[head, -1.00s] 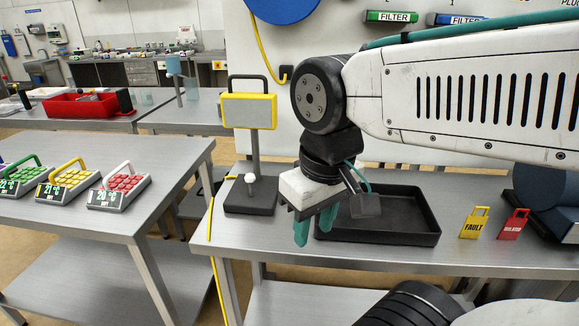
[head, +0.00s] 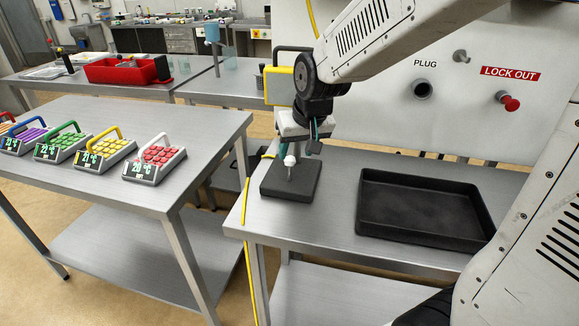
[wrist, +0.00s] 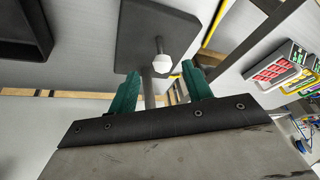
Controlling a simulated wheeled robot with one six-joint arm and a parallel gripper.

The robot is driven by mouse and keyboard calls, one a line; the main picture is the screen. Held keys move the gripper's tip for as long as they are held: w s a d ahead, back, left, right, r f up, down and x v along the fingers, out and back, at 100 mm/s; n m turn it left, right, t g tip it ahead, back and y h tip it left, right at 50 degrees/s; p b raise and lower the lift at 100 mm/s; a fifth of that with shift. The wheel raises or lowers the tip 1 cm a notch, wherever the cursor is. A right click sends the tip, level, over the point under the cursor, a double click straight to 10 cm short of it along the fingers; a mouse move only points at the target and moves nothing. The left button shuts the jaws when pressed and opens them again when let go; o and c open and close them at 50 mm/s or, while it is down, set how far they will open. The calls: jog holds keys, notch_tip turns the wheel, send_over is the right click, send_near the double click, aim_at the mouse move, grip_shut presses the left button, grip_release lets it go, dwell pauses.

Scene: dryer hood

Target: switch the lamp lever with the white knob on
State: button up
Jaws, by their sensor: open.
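The lamp has a yellow-edged head (head: 279,86) on a grey post and a dark base plate (head: 306,188). Its short lever ends in a white knob (head: 290,160) and rises from the base. The knob also shows in the wrist view (wrist: 162,63), just beyond the fingertips and roughly centred between them. My gripper (head: 308,143) is open, with green fingers (wrist: 160,85), above the base and close to the knob. No contact with the knob is visible. A grey post (wrist: 148,92) shows between the fingers in the wrist view. My arm hides part of the lamp head and post.
A black tray (head: 374,222) lies right of the lamp on the same steel table (head: 335,232). A yellow cable (head: 245,208) hangs at the table's left edge. A second table at left bears several keypad boxes with handles (head: 154,160). A wall panel with a red knob (head: 508,101) stands behind.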

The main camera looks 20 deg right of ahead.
aim_at(292, 160)
jog(key=shift+w+f, duration=0.35)
jog(key=shift+f, duration=0.1)
jog(key=x, duration=0.7)
